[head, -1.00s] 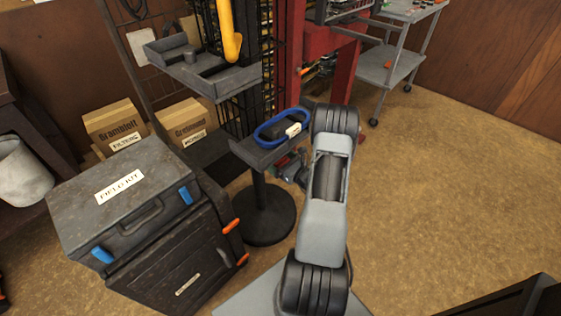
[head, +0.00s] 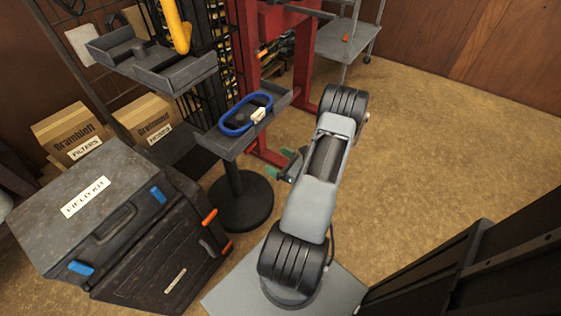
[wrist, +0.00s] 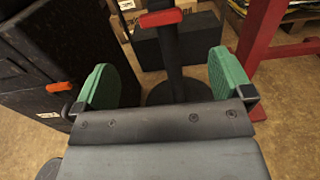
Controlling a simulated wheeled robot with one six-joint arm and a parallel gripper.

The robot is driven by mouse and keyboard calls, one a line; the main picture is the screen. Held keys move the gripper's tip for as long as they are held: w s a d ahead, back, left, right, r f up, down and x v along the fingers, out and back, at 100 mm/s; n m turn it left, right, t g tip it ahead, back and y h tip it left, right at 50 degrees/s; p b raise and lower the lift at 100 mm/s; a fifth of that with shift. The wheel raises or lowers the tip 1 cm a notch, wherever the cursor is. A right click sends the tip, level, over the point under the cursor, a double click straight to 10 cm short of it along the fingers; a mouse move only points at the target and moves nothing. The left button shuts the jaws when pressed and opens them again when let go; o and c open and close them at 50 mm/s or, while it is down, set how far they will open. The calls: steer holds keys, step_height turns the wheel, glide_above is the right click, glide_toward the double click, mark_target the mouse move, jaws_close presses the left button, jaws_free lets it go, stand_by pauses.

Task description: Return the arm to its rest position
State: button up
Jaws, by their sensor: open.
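My arm rises from my grey base in the head view and leans up and to the right over the floor. My gripper (head: 290,165) is partly hidden behind the arm, and only its green-tipped end shows. In the wrist view, the two green finger pads of my gripper (wrist: 166,80) stand wide apart. Nothing is between them at close range; a black post and its round base show beyond.
A stand with a grey tray (head: 279,103) carrying a blue loop (head: 236,124) is left of my arm. The FIELD KIT case (head: 120,210) sits at lower left. A red frame (head: 303,70) stands behind. Floor at right is open; a dark panel (head: 480,260) is at lower right.

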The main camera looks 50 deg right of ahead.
steer(key=shift+s, duration=0.35)
stand_by(0.4)
steer(key=s+a+r+n+g+y+p, duration=0.2)
steer(key=a+r+n+g+y, duration=0.15)
steer(key=a+n+g, duration=0.2)
steer(key=s+a+r+n+g+y+p, duration=0.2)
steer(key=a+n+g+y, duration=0.3)
steer(key=a+n, duration=0.1)
steer(key=a+r+n+g+h+p, duration=0.1)
steer(key=a+r+n+h+p, duration=0.3)
steer(key=r, duration=0.9)
steer(key=a+r+n+g+h+p, duration=0.1)
steer(key=a+r+n+h+p, duration=0.2)
steer(key=a+r+n+p, duration=0.2)
steer(key=a+r+n+g+h+p, duration=0.1)
steer(key=a+r+n+h+p, duration=0.3)
steer(key=r+n+p, duration=0.6)
step_height(320, 180, up, 12)
steer(key=a+n, duration=0.1)
steer(key=n, duration=0.3)
steer(key=shift+w+a+g+h, duration=0.25)
steer(key=shift+a+g+h, duration=0.05)
steer(key=shift+g+h, duration=0.05)
